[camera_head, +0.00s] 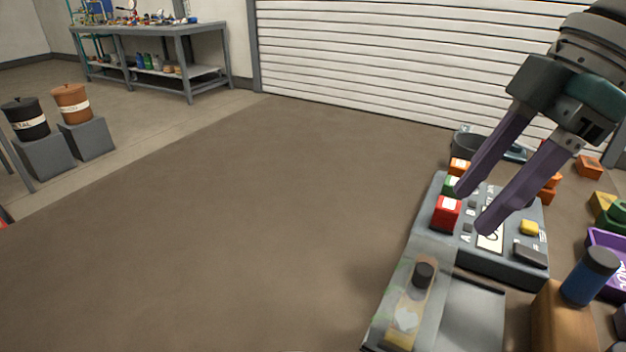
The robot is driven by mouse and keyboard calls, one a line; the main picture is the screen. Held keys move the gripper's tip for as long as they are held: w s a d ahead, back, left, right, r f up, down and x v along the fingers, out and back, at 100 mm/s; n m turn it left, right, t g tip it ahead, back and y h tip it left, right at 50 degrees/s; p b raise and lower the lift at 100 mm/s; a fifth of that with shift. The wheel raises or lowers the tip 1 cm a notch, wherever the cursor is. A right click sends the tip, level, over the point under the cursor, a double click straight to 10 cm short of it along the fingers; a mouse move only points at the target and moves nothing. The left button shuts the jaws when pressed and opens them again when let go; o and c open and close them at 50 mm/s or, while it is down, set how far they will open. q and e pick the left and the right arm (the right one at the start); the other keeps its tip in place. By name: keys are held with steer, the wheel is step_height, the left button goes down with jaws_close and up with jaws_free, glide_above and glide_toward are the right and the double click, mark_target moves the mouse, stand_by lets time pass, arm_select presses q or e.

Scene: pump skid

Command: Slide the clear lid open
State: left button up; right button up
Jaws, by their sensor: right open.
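The clear lid (411,290) lies over the left part of a grey box at the bottom right of the head view. A dark round knob (424,274) shows at the lid, and a yellow part shows through it. The right part of the box top (470,315) is bare grey. My right gripper (470,212) comes in from the upper right, fingers apart and empty, above the grey control panel (480,262) behind the lid. It is apart from the lid. My left gripper is not in view.
The panel carries a red block (446,212), a green block, an orange block and a yellow button (529,228). A blue cylinder (590,276) on a brown block and a purple tray (606,240) stand at right.

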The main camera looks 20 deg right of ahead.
mark_target(426, 269)
steer(key=x, duration=0.5)
steer(key=s+b+x, duration=0.1)
steer(key=x, duration=0.2)
steer(key=shift+a+f, duration=0.1)
steer(key=shift+f, duration=0.2)
steer(key=shift+w+a+f, duration=0.15)
steer(key=shift+a+f, duration=0.05)
steer(key=shift+f, duration=0.3)
jaws_close()
stand_by(0.6)
